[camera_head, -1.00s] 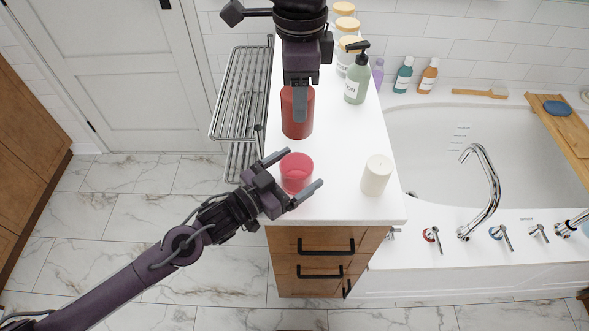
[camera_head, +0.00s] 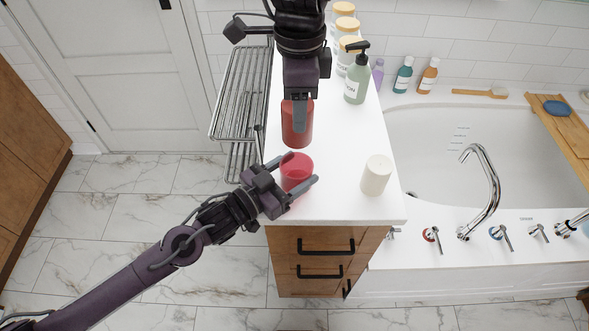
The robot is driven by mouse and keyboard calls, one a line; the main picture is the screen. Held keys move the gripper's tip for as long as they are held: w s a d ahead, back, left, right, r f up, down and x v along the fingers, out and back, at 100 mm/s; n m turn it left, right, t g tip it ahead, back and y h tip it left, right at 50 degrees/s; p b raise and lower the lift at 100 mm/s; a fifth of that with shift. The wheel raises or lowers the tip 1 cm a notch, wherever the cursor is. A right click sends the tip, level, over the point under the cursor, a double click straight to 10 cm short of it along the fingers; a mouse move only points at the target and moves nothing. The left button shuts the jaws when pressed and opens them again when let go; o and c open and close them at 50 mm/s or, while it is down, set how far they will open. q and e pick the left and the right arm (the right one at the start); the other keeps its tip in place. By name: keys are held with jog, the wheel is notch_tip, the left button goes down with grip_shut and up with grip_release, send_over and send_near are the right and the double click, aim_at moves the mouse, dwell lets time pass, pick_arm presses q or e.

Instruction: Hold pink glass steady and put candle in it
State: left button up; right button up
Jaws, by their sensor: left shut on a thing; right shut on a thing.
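The pink glass (camera_head: 297,168) stands on the white counter near its front edge. My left gripper (camera_head: 296,172) has a finger on either side of the glass and is shut on it. A red cylindrical candle (camera_head: 291,128) is just behind the glass in the picture. My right gripper (camera_head: 299,118) comes down from the top and is shut on the candle, its finger covering part of the candle's front. I cannot tell how far the candle is above the counter.
A white cylinder (camera_head: 376,176), perhaps another candle, stands to the right of the glass. A green pump bottle (camera_head: 356,80) and lidded jars (camera_head: 346,50) stand farther back. A metal rack (camera_head: 243,95) is left of the counter, and a bathtub (camera_head: 450,140) is on the right.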

aim_at(298, 141)
jog(key=shift+f, duration=4.55)
jog(key=o, duration=1.2)
jog(key=shift+c, duration=0.2)
notch_tip(298, 141, up, 12)
jog(key=shift+r, duration=0.1)
pick_arm(q)
jog(key=o, duration=1.1)
